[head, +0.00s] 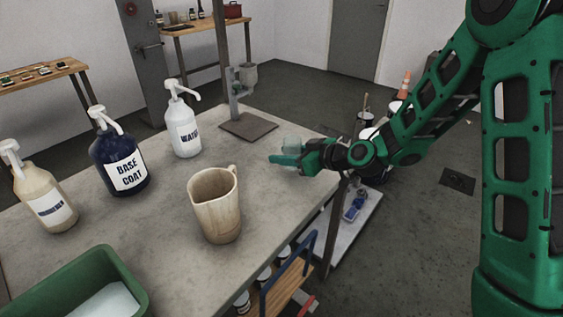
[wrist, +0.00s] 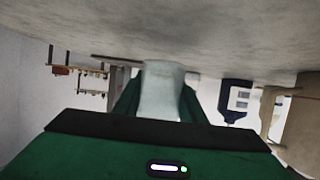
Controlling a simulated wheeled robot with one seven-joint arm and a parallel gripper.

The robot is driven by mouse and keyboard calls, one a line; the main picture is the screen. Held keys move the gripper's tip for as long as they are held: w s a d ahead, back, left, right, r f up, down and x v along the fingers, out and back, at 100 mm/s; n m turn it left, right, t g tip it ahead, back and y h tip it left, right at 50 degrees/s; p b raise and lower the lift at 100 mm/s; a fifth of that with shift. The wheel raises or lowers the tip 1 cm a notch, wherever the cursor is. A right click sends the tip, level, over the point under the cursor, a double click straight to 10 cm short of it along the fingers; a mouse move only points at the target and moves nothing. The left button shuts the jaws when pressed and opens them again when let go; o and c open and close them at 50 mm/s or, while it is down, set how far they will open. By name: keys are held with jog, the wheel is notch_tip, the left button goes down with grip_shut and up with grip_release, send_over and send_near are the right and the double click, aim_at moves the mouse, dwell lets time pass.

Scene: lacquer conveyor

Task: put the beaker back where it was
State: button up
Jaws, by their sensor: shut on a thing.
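My gripper (head: 284,158) is over the right edge of the grey worktable (head: 172,232), shut on a small clear beaker (head: 291,142). In the wrist view the beaker (wrist: 162,88) sits between the green fingers, looking pale and translucent. That view is upside down, with the tabletop (wrist: 210,30) along the top. The beaker looks upright and close to the table; I cannot tell whether its base touches it. Part of the beaker is hidden by the fingers.
A stained beige jug (head: 213,207) stands left of my gripper. Behind are a white WATER pump bottle (head: 183,125), a BASE COAT bottle (head: 119,160) and a metal stand (head: 247,126). A cream pump bottle (head: 43,195) and green tub (head: 75,275) are left. Bare tabletop lies between jug and stand.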

jog(key=shift+f, duration=1.2)
jog(key=o, duration=1.2)
jog(key=shift+c, duration=0.2)
jog(key=shift+r, duration=0.1)
jog(key=v, duration=1.2)
